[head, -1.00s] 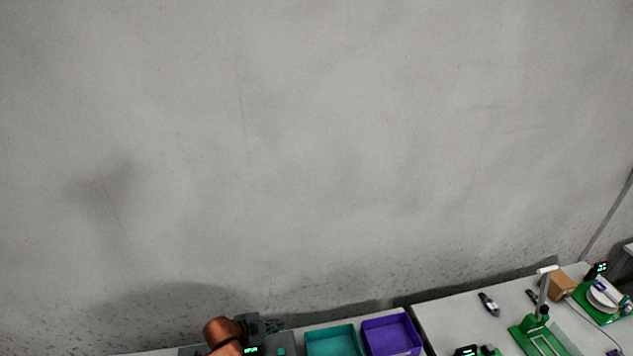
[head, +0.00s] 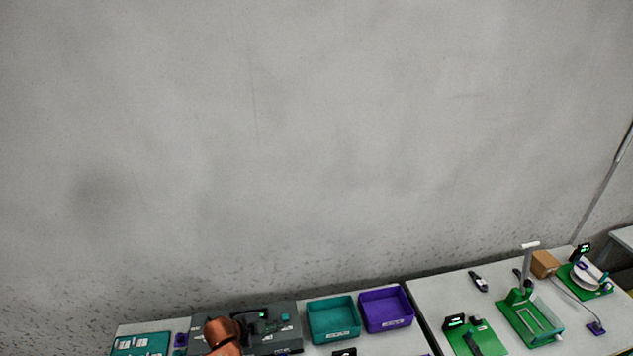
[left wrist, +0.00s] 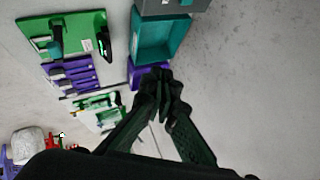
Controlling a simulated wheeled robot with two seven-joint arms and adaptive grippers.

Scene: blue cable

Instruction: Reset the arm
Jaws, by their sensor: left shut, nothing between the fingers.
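My left arm's copper-coloured link rises from the bottom of the head view, over the left table. Its dark gripper blends there with the grey board behind it. In the left wrist view the left gripper (left wrist: 163,90) is shut, its dark fingertips together with nothing between them. Behind the fingertips are a purple bin (head: 386,309) and a teal bin (head: 333,319); the teal bin also shows in the left wrist view (left wrist: 163,36). My right gripper is not in view.
A dark grey board (head: 285,335) lies left of the bins. The right table holds a green stand (head: 530,318), a green board (head: 476,339), a brown box (head: 544,264) and a white spool (head: 588,276) with a thin pale cable. The wall above the tables is bare.

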